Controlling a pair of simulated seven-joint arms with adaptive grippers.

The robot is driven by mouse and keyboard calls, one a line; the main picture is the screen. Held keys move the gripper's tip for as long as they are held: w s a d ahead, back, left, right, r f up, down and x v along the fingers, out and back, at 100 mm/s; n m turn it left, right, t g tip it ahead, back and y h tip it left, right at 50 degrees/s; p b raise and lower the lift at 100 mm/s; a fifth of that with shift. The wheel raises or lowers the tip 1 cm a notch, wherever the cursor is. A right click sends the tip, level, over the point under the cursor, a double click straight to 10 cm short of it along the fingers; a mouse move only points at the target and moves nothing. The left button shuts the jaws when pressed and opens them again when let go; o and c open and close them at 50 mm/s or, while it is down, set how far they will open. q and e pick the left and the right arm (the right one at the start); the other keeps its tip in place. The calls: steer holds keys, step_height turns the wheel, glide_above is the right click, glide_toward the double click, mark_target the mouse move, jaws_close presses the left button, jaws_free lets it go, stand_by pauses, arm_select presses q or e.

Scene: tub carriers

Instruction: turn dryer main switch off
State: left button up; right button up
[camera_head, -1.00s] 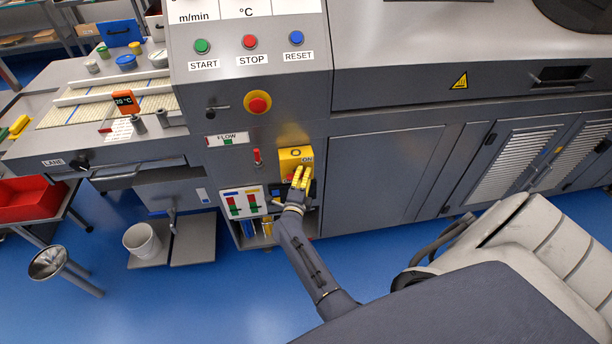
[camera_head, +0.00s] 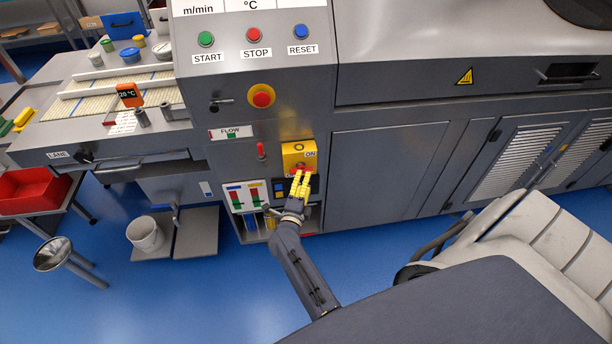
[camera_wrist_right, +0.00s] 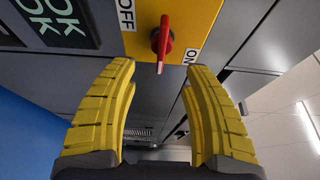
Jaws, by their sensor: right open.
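The dryer main switch is a yellow plate (camera_head: 291,149) on the dark grey machine front, with a red rotary handle (camera_wrist_right: 163,42). In the right wrist view the plate (camera_wrist_right: 190,12) carries an OFF label on the left and an ON label on the right of the handle. The handle's narrow end points down in that view. My right gripper (camera_head: 302,174) is just in front of the switch, its yellow fingers partly covering it in the head view. In the wrist view its fingers (camera_wrist_right: 160,75) are spread on either side below the handle, apart from it. My left gripper is out of view.
Above the switch are a red emergency button (camera_head: 261,96) and START, STOP and RESET buttons. A small red lever (camera_head: 261,150) stands left of the switch, with a display panel (camera_head: 246,197) below. A padded white and grey form (camera_head: 540,230) lies at right.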

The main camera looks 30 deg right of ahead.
steer(key=shift+v, duration=0.8)
steer(key=s+a+f+n+t+y, duration=0.1)
steer(key=a+f+n+t+y, duration=0.1)
steer(key=a+f+n+y, duration=0.35)
steer(key=s+a+f+n+t+y, duration=0.1)
steer(key=a+f+n+y, duration=0.15)
steer(key=f+n, duration=0.45)
steer(key=s+a+f+n+g+y, duration=0.25)
steer(key=s+f+n, duration=0.2)
steer(key=f, duration=0.45)
steer(key=s+a+f+n+g+y, duration=0.1)
steer(key=s+a+f+n+y, duration=0.2)
steer(key=s+f, duration=0.45)
steer(key=s+d+f+n+g, duration=0.1)
steer(key=s+f+n+g, duration=0.2)
steer(key=s+f, duration=0.4)
steer(key=s+d+f+n+g, duration=0.2)
steer(key=s+f+n+g, duration=0.2)
steer(key=s, duration=1.4)
steer(key=s+d+f+n+g, duration=0.1)
steer(key=s+f+n+g, duration=0.2)
steer(key=s+f, duration=0.6)
steer(key=s+n, duration=0.1)
steer(key=s, duration=0.2)
steer(key=shift+s+d+f, duration=0.2)
steer(key=shift+d+f, duration=0.1)
steer(key=shift+d, duration=0.1)
